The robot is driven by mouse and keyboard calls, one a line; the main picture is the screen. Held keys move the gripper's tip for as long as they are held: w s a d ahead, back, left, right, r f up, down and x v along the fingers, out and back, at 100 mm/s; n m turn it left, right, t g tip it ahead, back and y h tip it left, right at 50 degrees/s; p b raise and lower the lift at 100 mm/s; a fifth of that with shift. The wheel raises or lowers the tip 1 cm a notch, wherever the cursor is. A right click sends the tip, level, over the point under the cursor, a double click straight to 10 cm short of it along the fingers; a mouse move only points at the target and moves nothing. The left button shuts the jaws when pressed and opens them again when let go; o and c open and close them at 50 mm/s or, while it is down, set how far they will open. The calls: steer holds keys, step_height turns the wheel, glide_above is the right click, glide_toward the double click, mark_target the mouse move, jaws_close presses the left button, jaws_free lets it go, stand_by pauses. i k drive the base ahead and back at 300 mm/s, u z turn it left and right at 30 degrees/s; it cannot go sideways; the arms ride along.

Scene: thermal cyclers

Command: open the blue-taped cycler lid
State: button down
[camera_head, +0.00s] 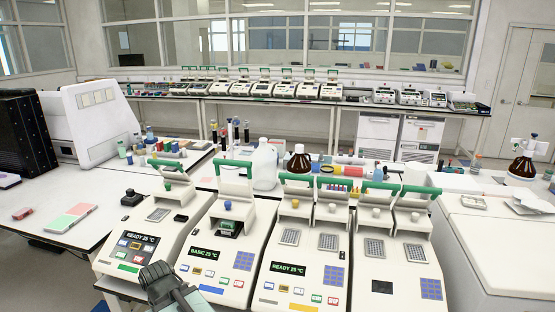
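A white cycler with a blue tape strip (211,289) on its lower front stands second from the left in the front row. Its display reads BASIC 25 °C. Its lid (235,188), with a green bar handle (233,166), appears raised at the back, and a dark recess (227,227) shows below it. My gripper (158,271) is at the bottom, in front of the leftmost cycler, left of the blue tape and apart from the lid. Its fingers are seen from behind, and I cannot tell whether they are open.
More cyclers (275,272) stand close on the right. Bottles, including a white jug (265,166), stand behind. A pink and green pad (70,218) lies on the left bench, which has free room.

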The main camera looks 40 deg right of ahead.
mark_target(229, 207)
steer(key=z, duration=0.8)
steer(key=k, duration=1.25)
steer(key=u, duration=0.45)
steer(key=i, duration=1.1)
steer(key=u, duration=0.55)
steer(key=i, duration=0.75)
steer(key=z, duration=0.1)
